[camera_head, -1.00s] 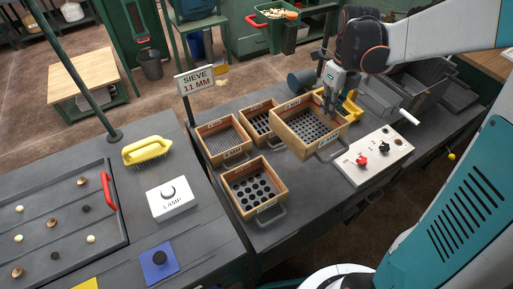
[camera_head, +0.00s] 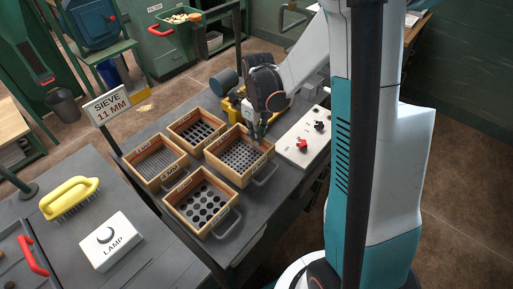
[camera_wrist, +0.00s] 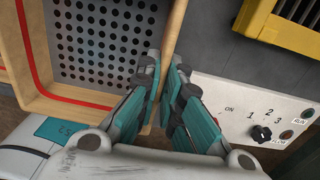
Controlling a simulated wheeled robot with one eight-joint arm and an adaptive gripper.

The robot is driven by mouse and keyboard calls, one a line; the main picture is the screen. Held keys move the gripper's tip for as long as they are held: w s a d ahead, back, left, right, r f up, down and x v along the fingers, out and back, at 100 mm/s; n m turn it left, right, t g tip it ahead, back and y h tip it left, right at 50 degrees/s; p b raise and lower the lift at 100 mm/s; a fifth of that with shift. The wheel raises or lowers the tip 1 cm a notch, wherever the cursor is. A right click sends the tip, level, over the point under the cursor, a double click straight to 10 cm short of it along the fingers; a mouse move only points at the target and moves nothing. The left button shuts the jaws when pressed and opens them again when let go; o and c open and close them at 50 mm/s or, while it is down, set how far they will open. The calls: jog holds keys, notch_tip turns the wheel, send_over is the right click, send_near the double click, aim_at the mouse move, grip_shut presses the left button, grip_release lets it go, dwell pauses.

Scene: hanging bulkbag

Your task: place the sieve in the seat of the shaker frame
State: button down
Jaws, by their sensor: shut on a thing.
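The wooden sieve with a perforated dark bottom (camera_head: 238,157) is at the right of a group of similar sieves on the dark bench in the head view. My gripper (camera_head: 257,137) is at its far right wall. In the wrist view my gripper (camera_wrist: 166,92) is shut on the sieve's wooden wall (camera_wrist: 173,32), one finger on each side. The sieve's holed bottom (camera_wrist: 105,40) shows left of the fingers. I cannot tell whether the sieve touches the bench. A yellow structure (camera_wrist: 285,20), possibly part of the shaker frame, shows at the wrist view's upper right; its seat is hidden.
Other sieves stand close by: a fine one (camera_head: 154,162), a medium one (camera_head: 197,129) and a large-holed one (camera_head: 201,203). A sign (camera_head: 107,105) reads "SIEVE 11 MM". A control panel with knobs (camera_head: 304,137) lies right of the held sieve.

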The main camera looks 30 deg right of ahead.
aim_at(257, 146)
jog(key=shift+f+b, duration=0.75)
jog(key=shift+f, duration=1.55)
jog(key=shift+f, duration=0.1)
jog(key=shift+f, duration=0.15)
jog(key=c, duration=1.8)
grip_release()
jog(key=shift+o, duration=0.2)
jog(key=shift+r, duration=0.2)
